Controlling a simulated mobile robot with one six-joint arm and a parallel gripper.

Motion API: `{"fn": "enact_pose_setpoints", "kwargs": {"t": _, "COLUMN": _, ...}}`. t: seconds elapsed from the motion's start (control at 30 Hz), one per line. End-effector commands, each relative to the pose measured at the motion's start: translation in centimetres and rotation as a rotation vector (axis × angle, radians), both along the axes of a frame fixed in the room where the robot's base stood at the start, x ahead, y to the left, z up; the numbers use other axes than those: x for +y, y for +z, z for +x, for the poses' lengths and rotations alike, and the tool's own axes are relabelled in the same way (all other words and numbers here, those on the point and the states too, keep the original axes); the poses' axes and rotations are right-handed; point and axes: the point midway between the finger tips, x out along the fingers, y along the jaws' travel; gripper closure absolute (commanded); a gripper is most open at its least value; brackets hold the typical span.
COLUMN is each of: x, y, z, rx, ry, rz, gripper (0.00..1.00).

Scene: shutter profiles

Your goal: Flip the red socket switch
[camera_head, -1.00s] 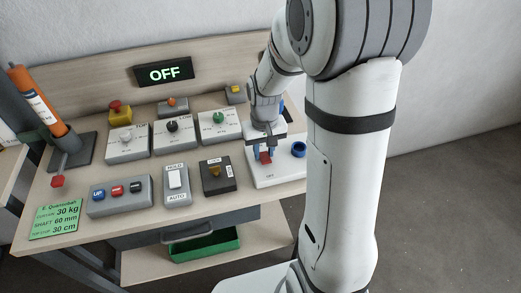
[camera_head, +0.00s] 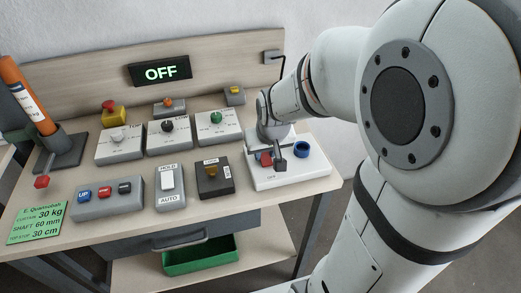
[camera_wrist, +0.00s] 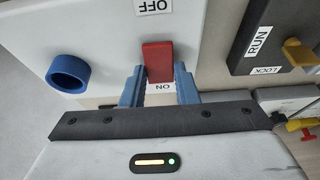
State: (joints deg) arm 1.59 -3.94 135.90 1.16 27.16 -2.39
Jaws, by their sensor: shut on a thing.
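The red socket switch (camera_head: 266,158) is on the white panel (camera_head: 290,178) at the right end of the bench, left of a blue ring-shaped socket (camera_head: 301,149). In the wrist view the red switch (camera_wrist: 158,62) lies between an OFF label (camera_wrist: 152,6) and an ON label (camera_wrist: 160,88). My gripper (camera_wrist: 160,72) has its two blue fingers on either side of the switch and is shut on it. In the head view my gripper (camera_head: 274,158) is at the switch and partly hides it. Which way the switch is tipped is hard to tell.
A black RUN/LOCK box (camera_head: 214,180) with a yellow knob stands just left of the panel. White knob boxes (camera_head: 214,126) stand behind it. The blue socket (camera_wrist: 68,72) is close beside my gripper. A display (camera_head: 160,70) reads OFF.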

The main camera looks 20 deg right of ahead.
Motion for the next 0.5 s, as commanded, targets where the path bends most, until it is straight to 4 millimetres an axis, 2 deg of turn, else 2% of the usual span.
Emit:
{"fn": "enact_pose_setpoints", "kwargs": {"t": 0.03, "x": 0.0, "y": 0.06, "z": 0.04, "rx": -0.002, "ry": 0.0, "rz": 0.0, "gripper": 0.96}}
{"fn": "enact_pose_setpoints", "kwargs": {"t": 0.07, "x": 0.01, "y": 0.05, "z": 0.05, "rx": -0.001, "ry": 0.0, "rz": 0.0, "gripper": 0.72}}
{"fn": "enact_pose_setpoints", "kwargs": {"t": 0.1, "x": 0.01, "y": 0.05, "z": 0.05, "rx": -0.001, "ry": 0.0, "rz": 0.0, "gripper": 0.69}}
{"fn": "enact_pose_setpoints", "kwargs": {"t": 0.3, "x": 0.03, "y": 0.03, "z": 0.03, "rx": 0.0, "ry": 0.0, "rz": 0.0, "gripper": 0.52}}
{"fn": "enact_pose_setpoints", "kwargs": {"t": 0.5, "x": 0.05, "y": 0.02, "z": 0.02, "rx": 0.0, "ry": 0.001, "rz": 0.0, "gripper": 0.51}}
